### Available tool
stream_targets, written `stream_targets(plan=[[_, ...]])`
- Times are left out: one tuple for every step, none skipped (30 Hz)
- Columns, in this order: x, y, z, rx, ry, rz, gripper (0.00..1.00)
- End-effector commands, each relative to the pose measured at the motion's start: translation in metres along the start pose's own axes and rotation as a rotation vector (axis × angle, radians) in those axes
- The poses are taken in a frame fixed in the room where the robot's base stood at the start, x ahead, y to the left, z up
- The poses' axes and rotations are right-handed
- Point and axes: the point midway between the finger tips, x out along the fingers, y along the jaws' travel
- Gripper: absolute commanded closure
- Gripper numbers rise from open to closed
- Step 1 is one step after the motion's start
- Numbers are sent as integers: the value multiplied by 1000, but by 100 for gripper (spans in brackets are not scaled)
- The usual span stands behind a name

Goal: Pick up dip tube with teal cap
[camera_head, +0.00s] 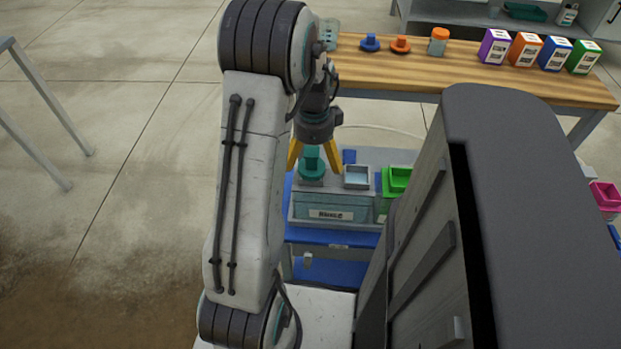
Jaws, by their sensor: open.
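The teal cap of the dip tube (312,162) shows on top of a grey-teal tank (350,205), at its left end. The tube below the cap is hidden. My gripper (313,163) points down, with its yellow fingers open. One finger shows to the left of the teal cap and one to the right. I cannot tell whether either finger touches the cap.
The tank, with a white label, stands on a blue base (330,236). A square grey port (357,174) and a green container (397,180) are to the right. Behind is a wooden bench (430,80) with blue and orange caps, an orange-lidded jar and several coloured boxes.

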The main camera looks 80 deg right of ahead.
Motion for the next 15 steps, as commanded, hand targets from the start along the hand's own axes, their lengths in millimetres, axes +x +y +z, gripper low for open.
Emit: stream_targets(plan=[[9, 0, 2, -2, -1, 3, 1], [13, -1, 3, -3, -1, 4, 1], [18, -2, 5, -3, -1, 3, 1], [21, -2, 6, -3, -1, 3, 1], [24, -2, 5, -2, -1, 4, 1], [28, -2, 5, -2, -1, 3, 1], [31, -2, 5, -1, 0, 3, 1], [33, -2, 5, -1, 0, 2, 1], [35, -2, 5, -1, 0, 3, 1], [37, -2, 5, -1, 0, 3, 1], [38, -2, 5, -1, 0, 2, 1], [39, -2, 5, -1, 0, 2, 1], [39, -2, 5, -1, 0, 1, 1], [39, -2, 4, -1, 0, 1, 1], [39, -2, 4, -1, 0, 0, 1]])
